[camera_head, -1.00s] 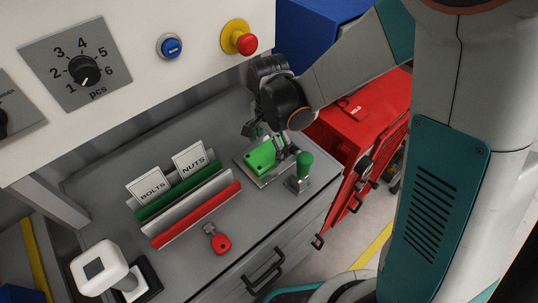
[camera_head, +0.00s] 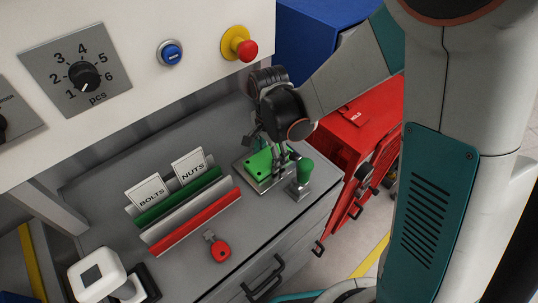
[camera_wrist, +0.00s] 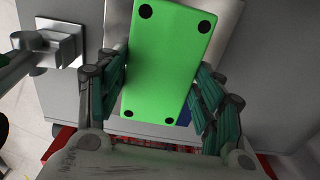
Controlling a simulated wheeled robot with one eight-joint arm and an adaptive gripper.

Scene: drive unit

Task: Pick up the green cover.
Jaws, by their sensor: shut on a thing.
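The green cover (camera_head: 259,164) is a flat bright green plate with dark round spots near its corners. In the head view it is at the grey metal fixture plate (camera_head: 264,186) on the bench, partly hidden by my fingers. I cannot tell whether it touches the plate. In the wrist view the cover (camera_wrist: 163,65) fills the space between my fingers, slightly tilted. My gripper (camera_wrist: 158,72) is shut on it, with one teal finger at each long side. In the head view my gripper (camera_head: 271,155) points down over the fixture.
A clamp with a green handle (camera_head: 304,171) stands close to the cover's right; its metal part (camera_wrist: 62,42) shows in the wrist view. NUTS and BOLTS racks (camera_head: 195,212) stand left.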

